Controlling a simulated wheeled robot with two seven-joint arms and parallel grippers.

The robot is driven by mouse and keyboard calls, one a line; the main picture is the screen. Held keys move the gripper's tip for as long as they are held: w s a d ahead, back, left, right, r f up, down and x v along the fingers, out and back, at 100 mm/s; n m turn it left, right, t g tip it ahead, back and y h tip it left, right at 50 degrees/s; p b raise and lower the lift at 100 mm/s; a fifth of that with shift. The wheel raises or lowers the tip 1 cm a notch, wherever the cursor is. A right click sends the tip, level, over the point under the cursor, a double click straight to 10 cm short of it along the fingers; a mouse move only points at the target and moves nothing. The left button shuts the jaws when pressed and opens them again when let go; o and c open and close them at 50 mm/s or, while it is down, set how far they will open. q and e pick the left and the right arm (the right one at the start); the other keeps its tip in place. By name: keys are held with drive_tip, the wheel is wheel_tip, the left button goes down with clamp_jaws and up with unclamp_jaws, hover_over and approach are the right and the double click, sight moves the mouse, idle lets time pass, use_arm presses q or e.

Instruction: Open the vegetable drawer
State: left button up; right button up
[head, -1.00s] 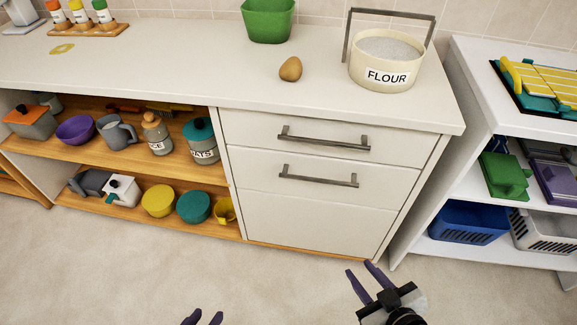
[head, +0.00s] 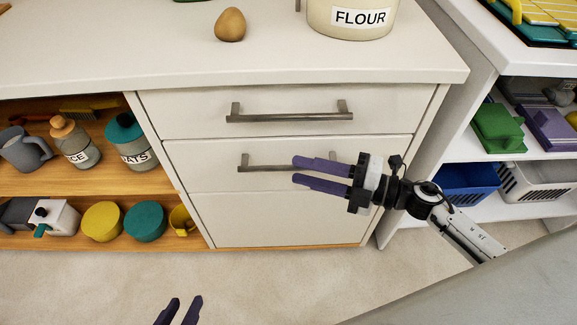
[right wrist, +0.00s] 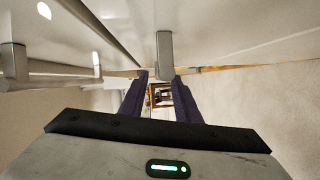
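A white cabinet has a top drawer (head: 200,110) and a second drawer (head: 215,182), both shut. No label shows which one is the vegetable drawer. The top drawer's bar handle (head: 285,117) is fully visible. The second drawer's bar handle (head: 265,168) is partly hidden by my right gripper (head: 295,171). That gripper is open, its purple fingers pointing left across the handle's right part. In the right wrist view, a grey handle end (right wrist: 165,55) shows near the gap between the open fingers (right wrist: 162,80); contact cannot be told. My left gripper (head: 178,304) is open and empty, low over the floor.
A brown egg-shaped item (head: 230,25) and a flour tub (head: 350,20) stand on the countertop (head: 130,45). Open shelves on the left hold jars and pots. A white shelf unit (head: 500,140) with crates is on the right. The floor in front is clear.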

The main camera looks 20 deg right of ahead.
sight(289, 167)
drive_tip(key=shift+x, duration=2.15)
clamp_jaws()
